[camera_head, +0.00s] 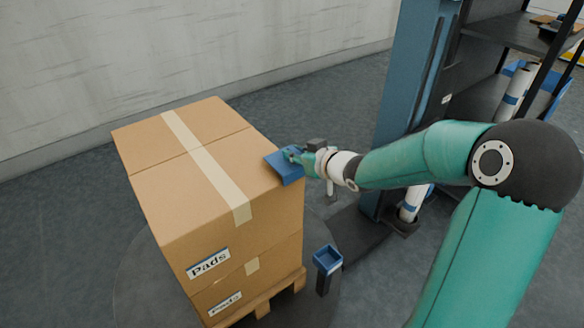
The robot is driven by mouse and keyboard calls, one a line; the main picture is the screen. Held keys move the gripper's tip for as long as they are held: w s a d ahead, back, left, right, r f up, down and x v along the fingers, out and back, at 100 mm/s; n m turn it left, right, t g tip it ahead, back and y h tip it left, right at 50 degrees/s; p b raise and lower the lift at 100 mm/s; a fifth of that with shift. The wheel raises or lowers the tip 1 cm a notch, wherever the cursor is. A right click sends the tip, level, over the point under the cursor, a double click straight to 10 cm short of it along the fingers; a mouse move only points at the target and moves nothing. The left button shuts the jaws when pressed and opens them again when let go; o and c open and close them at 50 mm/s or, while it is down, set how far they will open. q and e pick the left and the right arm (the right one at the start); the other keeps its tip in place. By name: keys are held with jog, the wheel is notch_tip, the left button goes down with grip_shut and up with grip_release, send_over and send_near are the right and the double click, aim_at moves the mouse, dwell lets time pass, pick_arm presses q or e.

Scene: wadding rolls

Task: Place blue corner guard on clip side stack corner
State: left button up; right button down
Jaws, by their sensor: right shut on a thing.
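A blue corner guard (287,170) is at the right top corner of the stack of cardboard boxes (190,195). My right gripper (291,154) is shut on the guard, reaching in from the right at the height of the box top. The guard appears to lie on or just over the corner; whether it touches the cardboard I cannot tell. The gripper hides part of the guard. The stack has two boxes, the upper one with tape across its top and a "Pads" label. My left gripper is not in view.
The stack stands on a wooden pallet (262,303). A small blue-topped post (327,260) stands right of it. A blue column (408,90) and dark shelving (500,35) with white rolls are at the right. The floor left of the stack is clear, with a wall behind.

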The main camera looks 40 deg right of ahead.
jog(key=shift+f, duration=1.1)
jog(key=shift+f+b, duration=0.1)
jog(key=shift+b, duration=0.2)
jog(key=c, duration=1.1)
grip_release()
